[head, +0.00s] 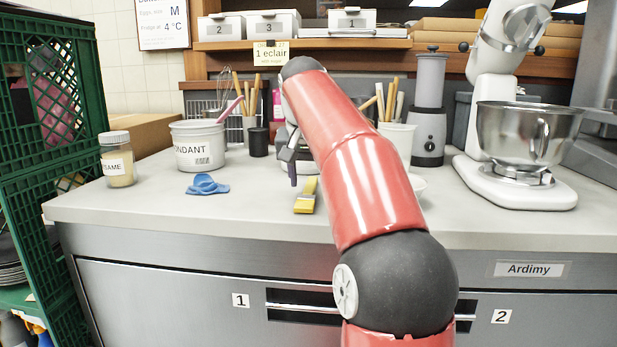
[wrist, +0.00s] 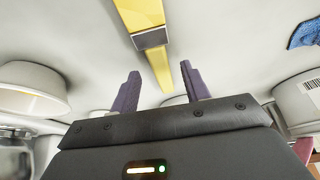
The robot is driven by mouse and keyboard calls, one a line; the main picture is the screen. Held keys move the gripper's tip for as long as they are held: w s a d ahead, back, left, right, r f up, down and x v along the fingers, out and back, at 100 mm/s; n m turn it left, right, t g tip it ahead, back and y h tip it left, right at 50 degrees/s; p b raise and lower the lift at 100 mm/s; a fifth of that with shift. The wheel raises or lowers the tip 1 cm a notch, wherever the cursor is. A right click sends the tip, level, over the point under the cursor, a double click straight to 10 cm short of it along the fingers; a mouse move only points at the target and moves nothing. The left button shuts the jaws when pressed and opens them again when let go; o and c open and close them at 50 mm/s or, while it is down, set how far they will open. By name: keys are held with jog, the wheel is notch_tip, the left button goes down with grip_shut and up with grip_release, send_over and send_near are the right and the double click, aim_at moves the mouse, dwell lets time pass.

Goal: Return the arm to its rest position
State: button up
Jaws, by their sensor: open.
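My red arm reaches out over the counter (head: 250,210) in the head view. My gripper (head: 291,165) hangs above the counter, partly hidden by the arm. In the wrist view its two purple fingers (wrist: 160,68) stand apart with nothing held between them. A yellow brush with a metal band (head: 306,196) lies on the counter, just in front of the gripper in the head view. It also shows beyond the fingertips in the wrist view (wrist: 140,12). Whether the fingers touch anything is not clear.
A blue cloth-like item (head: 206,185), a fondant tub (head: 197,147) and a labelled jar (head: 117,160) are left of my gripper. A mixer with a steel bowl (head: 525,135) stands right. A white bowl (wrist: 32,88) is nearby. A green crate (head: 45,110) borders the left. The front counter strip is clear.

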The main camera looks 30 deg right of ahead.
jog(key=p+v, duration=0.2)
jog(key=v, duration=0.5)
jog(key=s+a+f, duration=0.1)
jog(key=a, duration=0.1)
jog(key=s+a+f+n, duration=0.1)
jog(key=s+a, duration=0.1)
jog(key=s+a+f+n, duration=0.1)
jog(key=s+a, duration=0.1)
jog(key=a, duration=0.1)
jog(key=shift+a+f, duration=0.1)
jog(key=s+a+f+n+y, duration=0.1)
jog(key=s+a+f+n, duration=0.1)
jog(key=s+f, duration=0.8)
jog(key=s+a+f+n+t+y, duration=0.1)
jog(key=s+a+f+n, duration=0.1)
jog(key=s+a+f, duration=0.3)
jog(key=s+f, duration=0.4)
jog(key=f, duration=0.4)
jog(key=shift+s+f+n+t+y, duration=0.3)
jog(key=shift+s+f+n, duration=0.05)
jog(key=shift+n, duration=0.05)
jog(key=shift+a, duration=0.15)
